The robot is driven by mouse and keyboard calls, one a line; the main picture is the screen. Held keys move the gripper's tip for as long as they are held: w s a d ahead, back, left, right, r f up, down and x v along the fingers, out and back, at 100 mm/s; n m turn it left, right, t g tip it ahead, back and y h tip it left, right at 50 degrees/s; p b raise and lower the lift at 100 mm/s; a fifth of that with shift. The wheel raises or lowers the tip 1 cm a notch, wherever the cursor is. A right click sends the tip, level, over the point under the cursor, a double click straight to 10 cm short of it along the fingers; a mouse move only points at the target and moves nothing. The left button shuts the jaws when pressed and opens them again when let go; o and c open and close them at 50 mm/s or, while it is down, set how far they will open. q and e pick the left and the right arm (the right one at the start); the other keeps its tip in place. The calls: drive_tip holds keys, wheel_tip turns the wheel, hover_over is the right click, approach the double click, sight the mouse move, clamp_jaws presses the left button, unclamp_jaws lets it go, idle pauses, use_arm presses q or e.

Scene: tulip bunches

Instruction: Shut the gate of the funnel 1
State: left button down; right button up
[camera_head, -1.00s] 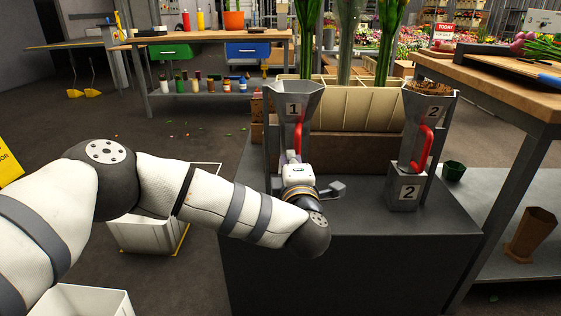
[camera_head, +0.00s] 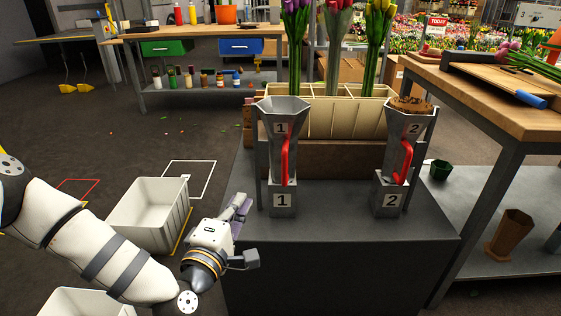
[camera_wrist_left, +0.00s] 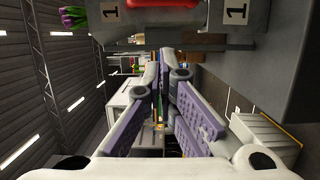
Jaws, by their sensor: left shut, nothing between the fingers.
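Funnel 1 (camera_head: 284,112) is a grey metal hopper marked "1", standing upright on a dark grey stand over a small base (camera_head: 282,203) also marked "1". Its red gate handle (camera_head: 286,162) runs upright along its front. In the left wrist view, the red handle (camera_wrist_left: 150,4) shows at the top edge between two "1" plates. My left gripper (camera_head: 242,201) is shut and empty, to the left of funnel 1 and apart from it. Its purple-padded fingers (camera_wrist_left: 165,62) show in the left wrist view. My right gripper is in neither view.
Funnel 2 (camera_head: 410,125) stands to the right with brown material on top and a similar red handle. A cream divided bin (camera_head: 340,113) with tulip bunches is behind. A white crate (camera_head: 150,215) is on the floor at left. The stand's front top (camera_head: 340,225) is clear.

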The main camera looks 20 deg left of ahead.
use_arm(q)
drive_tip(key=w+d+b, duration=0.2)
drive_tip(key=w, duration=0.9)
drive_tip(key=shift+w+d+h, duration=0.25)
drive_tip(key=shift+w+h, duration=0.05)
drive_tip(key=shift+w, duration=0.05)
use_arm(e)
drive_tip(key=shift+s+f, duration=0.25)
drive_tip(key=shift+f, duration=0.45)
